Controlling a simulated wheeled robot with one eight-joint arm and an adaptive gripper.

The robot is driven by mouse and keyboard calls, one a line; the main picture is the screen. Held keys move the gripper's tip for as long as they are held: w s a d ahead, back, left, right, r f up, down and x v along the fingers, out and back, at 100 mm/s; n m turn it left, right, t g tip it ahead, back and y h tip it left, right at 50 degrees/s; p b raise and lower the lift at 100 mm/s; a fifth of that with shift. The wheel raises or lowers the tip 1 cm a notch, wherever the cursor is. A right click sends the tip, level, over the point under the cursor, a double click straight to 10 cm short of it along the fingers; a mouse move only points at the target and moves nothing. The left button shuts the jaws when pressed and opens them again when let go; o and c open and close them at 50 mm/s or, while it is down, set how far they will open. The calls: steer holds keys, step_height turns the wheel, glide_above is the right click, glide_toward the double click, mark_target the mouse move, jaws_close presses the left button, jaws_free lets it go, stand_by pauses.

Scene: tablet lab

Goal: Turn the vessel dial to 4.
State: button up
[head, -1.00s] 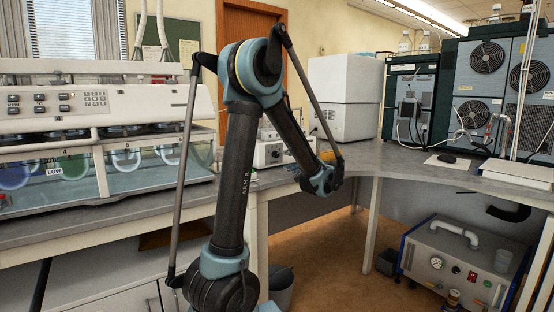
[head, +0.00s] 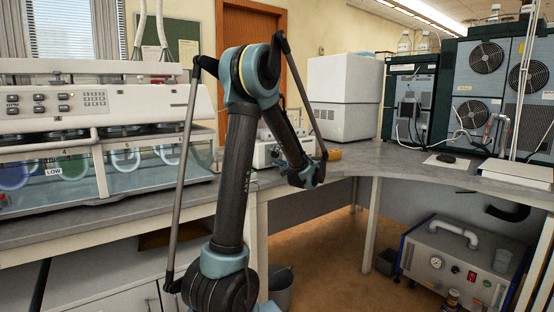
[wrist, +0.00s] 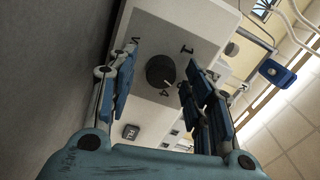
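The vessel dial (wrist: 161,70) is a round dark knob on a pale panel in the wrist view. Printed characters surround it, with a 4 (wrist: 163,92) just below it in the picture. A small light mark shows at the knob's lower right edge; its exact setting is hard to read. My gripper (wrist: 159,62) is open, its blue fingers apart on either side of the knob in the picture. I cannot tell whether they touch it. In the head view, the white device (head: 264,154) on the bench is partly hidden behind my arm, and the dial cannot be made out.
A large bath apparatus (head: 95,105) stands on the left bench. A white box (head: 343,95) and dark fan cabinets (head: 485,90) stand at the back and right.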

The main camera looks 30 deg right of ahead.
steer(key=c, duration=0.9)
steer(key=m, duration=0.3)
steer(key=shift+m, duration=0.4)
steer(key=shift+s+f+m, duration=0.1)
steer(key=shift+m, duration=1.9)
steer(key=o, duration=1.1)
steer(key=shift+c, duration=0.2)
